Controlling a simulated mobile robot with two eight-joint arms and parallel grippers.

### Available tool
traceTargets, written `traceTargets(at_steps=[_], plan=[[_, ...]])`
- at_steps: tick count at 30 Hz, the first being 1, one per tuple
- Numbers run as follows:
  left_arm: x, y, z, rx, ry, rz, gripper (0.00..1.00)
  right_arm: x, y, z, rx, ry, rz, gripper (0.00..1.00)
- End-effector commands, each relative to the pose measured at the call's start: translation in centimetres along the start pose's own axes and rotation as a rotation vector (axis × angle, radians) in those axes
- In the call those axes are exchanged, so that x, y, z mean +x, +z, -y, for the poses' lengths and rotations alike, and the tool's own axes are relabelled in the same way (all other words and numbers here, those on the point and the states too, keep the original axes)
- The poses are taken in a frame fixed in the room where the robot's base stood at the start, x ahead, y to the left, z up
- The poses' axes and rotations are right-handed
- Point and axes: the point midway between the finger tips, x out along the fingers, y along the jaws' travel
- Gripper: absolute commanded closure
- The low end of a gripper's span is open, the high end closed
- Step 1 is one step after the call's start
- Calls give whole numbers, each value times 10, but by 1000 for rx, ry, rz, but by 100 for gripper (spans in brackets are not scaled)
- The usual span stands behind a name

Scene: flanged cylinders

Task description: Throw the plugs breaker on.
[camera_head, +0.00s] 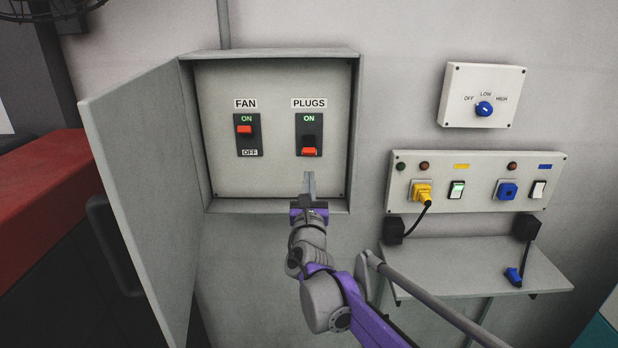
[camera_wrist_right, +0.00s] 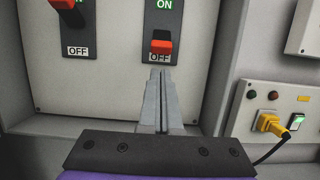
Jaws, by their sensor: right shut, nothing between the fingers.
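The plugs breaker (camera_head: 309,134) is a dark switch under a PLUGS label in an open grey wall box. Its red lever (camera_head: 309,151) sits at the lower end, and the green ON mark shows above. In the right wrist view the red lever (camera_wrist_right: 161,44) covers part of the OFF mark. My right gripper (camera_head: 309,178) is shut and empty, its fingertips just below the plugs lever. In the right wrist view its fingers (camera_wrist_right: 161,75) point up under the lever; I cannot tell whether they touch. My left gripper is not in view.
The fan breaker (camera_head: 247,135), left of the plugs one, has its red lever up at ON. The box door (camera_head: 150,200) stands open at left. A socket panel (camera_head: 470,195), rotary switch box (camera_head: 482,95) and shelf (camera_head: 490,270) are at right.

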Motion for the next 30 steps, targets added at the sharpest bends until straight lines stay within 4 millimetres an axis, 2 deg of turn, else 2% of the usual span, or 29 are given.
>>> traceTargets(at_steps=[1, 6, 12, 17, 30], plan=[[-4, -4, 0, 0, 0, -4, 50, 12, 2, 0, 0, -1, 2, 100], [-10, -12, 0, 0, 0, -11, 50, 44, 3, 1, -2, -2, 3, 100], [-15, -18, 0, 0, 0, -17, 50, 69, 2, 0, 0, -1, 2, 100], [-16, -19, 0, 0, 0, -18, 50, 75, 1, 1, 0, -1, 1, 100], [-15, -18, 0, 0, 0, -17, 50, 75, 1, 0, 1, 0, -8, 100]])
